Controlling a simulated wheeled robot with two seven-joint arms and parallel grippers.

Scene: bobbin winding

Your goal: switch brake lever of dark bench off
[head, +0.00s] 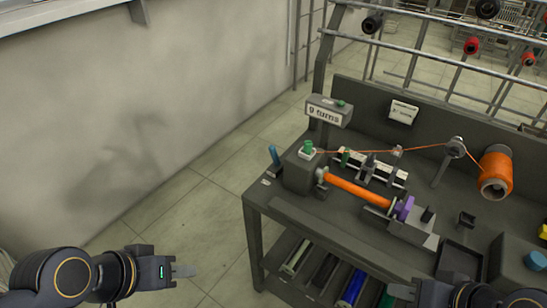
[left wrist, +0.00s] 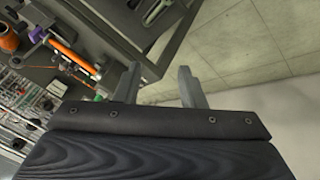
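The dark bench (head: 268,204) stands right of centre in the head view. A lever with a blue grip (head: 274,155) stands at its left end, beside a dark housing (head: 302,174), tilted slightly. I cannot tell for sure that it is the brake lever. My left gripper (head: 184,271) is left of the bench and apart from it. In the left wrist view its two fingers (left wrist: 158,88) are spread with nothing between them. My right gripper (head: 402,291) is at the bottom edge in front of the bench; its opening cannot be made out.
The bench top carries an orange rod (head: 352,188), a purple disc (head: 404,207), an orange spool (head: 496,172) and a "9 turns" display (head: 329,111). Several coloured rods lie on the lower shelf (head: 325,277). The floor (head: 205,207) left of the bench is clear up to the wall (head: 150,105).

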